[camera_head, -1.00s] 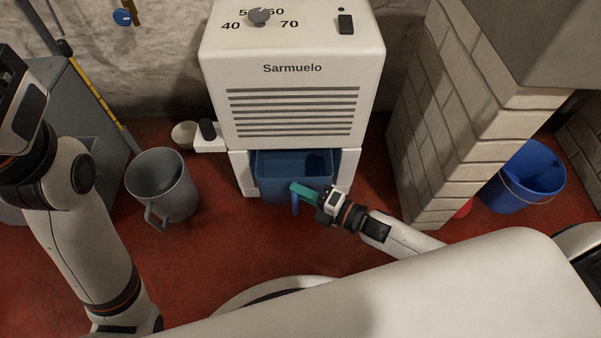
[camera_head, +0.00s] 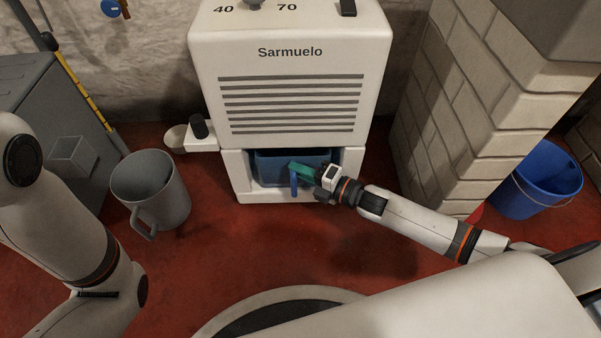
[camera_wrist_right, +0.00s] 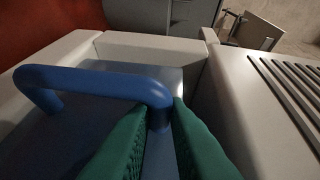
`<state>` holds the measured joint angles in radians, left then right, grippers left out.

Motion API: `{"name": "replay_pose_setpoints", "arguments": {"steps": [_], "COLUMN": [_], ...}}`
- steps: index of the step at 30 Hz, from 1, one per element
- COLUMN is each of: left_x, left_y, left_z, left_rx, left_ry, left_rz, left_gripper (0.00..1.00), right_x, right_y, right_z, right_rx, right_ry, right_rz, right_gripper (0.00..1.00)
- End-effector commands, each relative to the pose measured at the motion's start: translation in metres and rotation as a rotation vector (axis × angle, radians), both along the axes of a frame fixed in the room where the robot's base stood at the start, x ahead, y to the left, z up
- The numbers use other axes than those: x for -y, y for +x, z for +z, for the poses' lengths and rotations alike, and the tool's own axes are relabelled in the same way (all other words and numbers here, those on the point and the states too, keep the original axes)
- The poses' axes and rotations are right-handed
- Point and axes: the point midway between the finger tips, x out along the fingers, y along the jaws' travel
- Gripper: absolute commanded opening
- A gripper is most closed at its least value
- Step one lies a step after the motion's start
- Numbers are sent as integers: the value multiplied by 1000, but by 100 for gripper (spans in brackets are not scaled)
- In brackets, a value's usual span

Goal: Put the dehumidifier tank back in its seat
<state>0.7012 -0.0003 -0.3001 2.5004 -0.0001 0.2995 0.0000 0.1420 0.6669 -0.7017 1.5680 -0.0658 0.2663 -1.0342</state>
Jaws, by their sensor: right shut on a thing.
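The white dehumidifier (camera_head: 290,60) stands against the wall with an open seat low in its front. The blue tank (camera_head: 268,168) is inside that seat, its front showing at the opening. Its blue handle (camera_head: 293,184) sticks out at the front, and in the right wrist view the handle (camera_wrist_right: 90,80) arches over the tank. My right gripper (camera_head: 298,170) is at the tank's front, its green fingers shut on the handle; the fingers (camera_wrist_right: 165,125) also show in the right wrist view. How deep the tank sits is hard to tell. My left gripper is out of view; only its arm shows.
A grey bucket-like jug (camera_head: 150,190) stands on the red floor left of the dehumidifier. A brick pillar (camera_head: 480,100) and a blue bucket (camera_head: 535,180) are to the right. Floor in front is clear.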

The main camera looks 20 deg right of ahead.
Motion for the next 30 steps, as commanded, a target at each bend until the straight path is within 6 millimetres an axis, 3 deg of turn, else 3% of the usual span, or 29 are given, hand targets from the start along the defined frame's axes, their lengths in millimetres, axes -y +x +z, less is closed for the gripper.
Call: {"name": "replay_pose_setpoints", "arguments": {"steps": [6,7,11,21,28,30], "left_x": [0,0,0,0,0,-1], "left_y": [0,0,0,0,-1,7], "left_z": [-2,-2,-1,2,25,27], "left_rx": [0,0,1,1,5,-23], "left_ry": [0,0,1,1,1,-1], "left_rz": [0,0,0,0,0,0], "left_gripper": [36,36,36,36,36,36], "right_x": [0,0,0,0,25,35], "right_y": [0,0,0,0,-29,-41], "right_z": [-2,-3,-2,3,8,9], "right_rx": [3,0,0,1,-6,-6], "right_ry": [1,0,0,-1,-2,-2], "right_rz": [0,-1,0,0,-2,-2], "right_gripper": [0,16,37,37,37,37]}}
